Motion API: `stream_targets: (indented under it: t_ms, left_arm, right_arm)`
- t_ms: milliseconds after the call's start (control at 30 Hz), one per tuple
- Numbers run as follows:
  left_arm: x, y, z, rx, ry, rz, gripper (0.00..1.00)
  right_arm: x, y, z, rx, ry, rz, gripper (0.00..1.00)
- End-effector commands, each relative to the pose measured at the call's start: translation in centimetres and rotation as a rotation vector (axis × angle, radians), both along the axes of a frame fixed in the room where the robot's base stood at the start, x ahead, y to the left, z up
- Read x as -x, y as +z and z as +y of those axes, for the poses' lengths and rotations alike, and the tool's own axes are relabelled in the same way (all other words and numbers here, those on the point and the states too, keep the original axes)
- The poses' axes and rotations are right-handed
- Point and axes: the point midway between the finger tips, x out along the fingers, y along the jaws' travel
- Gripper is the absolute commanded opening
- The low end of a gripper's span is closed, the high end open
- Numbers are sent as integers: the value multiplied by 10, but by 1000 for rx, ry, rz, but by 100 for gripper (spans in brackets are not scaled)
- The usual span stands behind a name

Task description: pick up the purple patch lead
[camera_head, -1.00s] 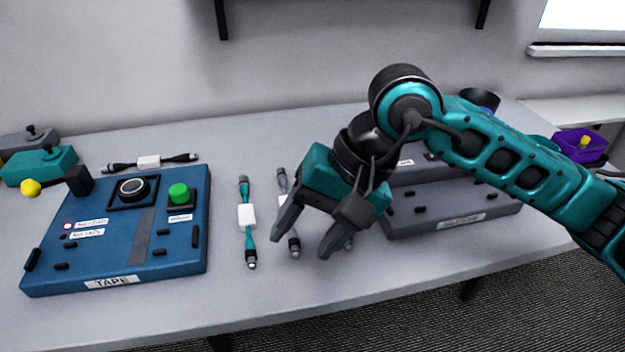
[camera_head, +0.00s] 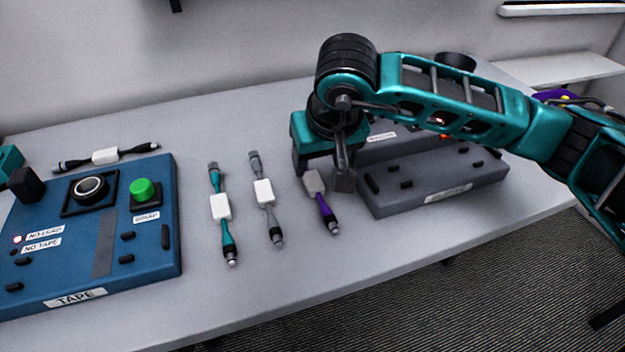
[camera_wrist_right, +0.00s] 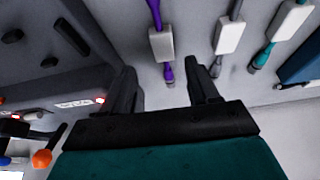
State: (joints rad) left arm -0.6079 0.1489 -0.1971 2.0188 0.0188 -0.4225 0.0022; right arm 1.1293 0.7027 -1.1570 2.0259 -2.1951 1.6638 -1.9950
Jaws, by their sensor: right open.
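The purple patch lead (camera_head: 325,212) lies on the table, with a pale label block on its middle; my right gripper hides its far end in the head view. In the right wrist view the purple lead (camera_wrist_right: 167,70) lies ahead, in line with the gap between the fingers. My right gripper (camera_head: 325,181) is open and empty, above the far half of the lead; its two fingers also show apart in the wrist view (camera_wrist_right: 163,85). I cannot tell how high it is above the lead.
A grey lead (camera_head: 265,195) and a teal lead (camera_head: 221,208) lie to the left. A black lead (camera_head: 105,156) lies behind the blue TAPE box (camera_head: 105,270). A grey box (camera_head: 440,187) stands close on the right. The table front is clear.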

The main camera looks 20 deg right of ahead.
Motion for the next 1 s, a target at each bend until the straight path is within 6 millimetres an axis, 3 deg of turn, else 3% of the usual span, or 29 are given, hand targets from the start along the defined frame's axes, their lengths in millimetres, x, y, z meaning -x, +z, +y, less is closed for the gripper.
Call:
stream_targets:
  t_ms: [233,567,1000]
  left_arm:
    - [0,-1,0,0,0,-1,43]
    - [-2,1,0,1,0,-4,43]
    - [-2,1,0,1,1,-5,43]
  right_arm:
    - [-10,-37,6,0,-1,6,60]
    - [-14,-44,6,-1,0,2,60]
    - [-14,-44,6,-1,-1,2,19]
